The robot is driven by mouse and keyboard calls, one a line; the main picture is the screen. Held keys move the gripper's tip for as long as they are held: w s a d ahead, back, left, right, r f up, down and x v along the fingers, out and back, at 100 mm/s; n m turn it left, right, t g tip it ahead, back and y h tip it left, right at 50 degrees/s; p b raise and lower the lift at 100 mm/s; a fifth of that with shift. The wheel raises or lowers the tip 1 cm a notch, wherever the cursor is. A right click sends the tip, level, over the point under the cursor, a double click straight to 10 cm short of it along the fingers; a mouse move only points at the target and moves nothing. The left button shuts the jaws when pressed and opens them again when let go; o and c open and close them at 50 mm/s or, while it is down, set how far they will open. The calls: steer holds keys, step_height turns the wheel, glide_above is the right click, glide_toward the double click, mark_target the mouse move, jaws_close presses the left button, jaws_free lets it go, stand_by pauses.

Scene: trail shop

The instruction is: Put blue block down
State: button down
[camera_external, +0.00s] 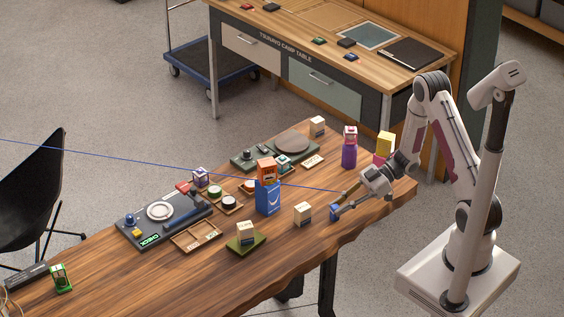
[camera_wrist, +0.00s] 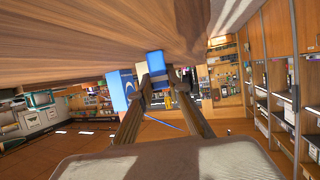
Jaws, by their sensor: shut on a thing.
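A small blue block (camera_external: 334,213) is at the tips of my gripper (camera_external: 341,203), low over the right front part of the wooden table (camera_external: 190,285). In the wrist view the block (camera_wrist: 155,62) sits between the two fingertips (camera_wrist: 157,79), and the table surface (camera_wrist: 90,38) fills the top. My gripper is shut on the block. The block's top end in that picture meets the table surface or is very close to it; I cannot tell whether it touches.
A cream box (camera_external: 303,213) stands left of the block, and a tall blue box (camera_external: 267,197) is further left. Bare wood lies in front, towards the table's wavy edge.

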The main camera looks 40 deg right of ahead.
steer(key=shift+r, duration=0.1)
step_height(320, 180, up, 10)
stand_by(0.9)
stand_by(0.5)
step_height(320, 180, up, 11)
steer(key=w+d+m+t+h, duration=0.1)
steer(key=w+d, duration=0.6)
steer(key=w, duration=0.2)
steer(key=w+d+m+t, duration=0.2)
steer(key=w+d, duration=0.5)
steer(key=w, duration=0.2)
steer(key=w+d+m+t+h, duration=0.2)
steer(key=w+d+m, duration=0.1)
steer(key=w+d, duration=0.95)
step_height(320, 180, down, 11)
steer(key=s+d, duration=0.1)
steer(key=shift+d, duration=0.25)
stand_by(0.3)
steer(key=shift+f, duration=3.1)
